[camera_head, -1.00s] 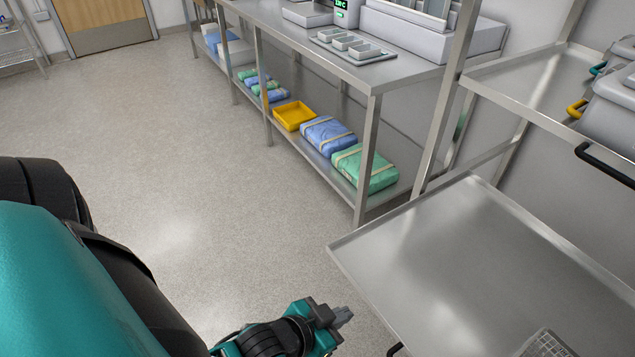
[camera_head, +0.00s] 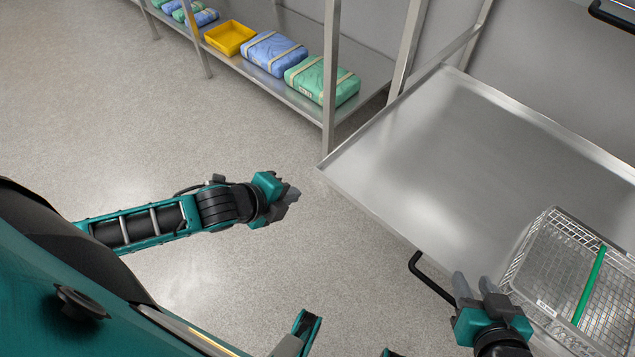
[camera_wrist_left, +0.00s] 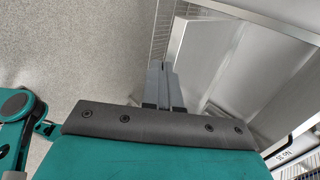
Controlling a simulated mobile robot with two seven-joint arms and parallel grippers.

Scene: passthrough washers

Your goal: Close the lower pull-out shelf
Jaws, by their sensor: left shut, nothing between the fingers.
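The lower pull-out shelf (camera_head: 420,175) is a bare steel tray with a raised rim, pulled out at the right of the head view. A black bar handle (camera_head: 432,278) sits on its front edge. My left gripper (camera_head: 292,194) is shut and empty, left of the shelf's front corner and apart from it. In the left wrist view its fingers (camera_wrist_left: 164,85) lie together, with steel surfaces beyond them. My right gripper (camera_head: 474,287) is near the handle's right end, its two fingers apart. I cannot tell whether it touches the handle.
A wire basket (camera_head: 530,245) with a green strip rests on the shelf's right part. A steel bench (camera_head: 330,90) behind holds a green pack (camera_head: 338,85), a blue pack (camera_head: 272,52) and a yellow tray (camera_head: 229,37). The floor (camera_head: 130,110) at left is clear.

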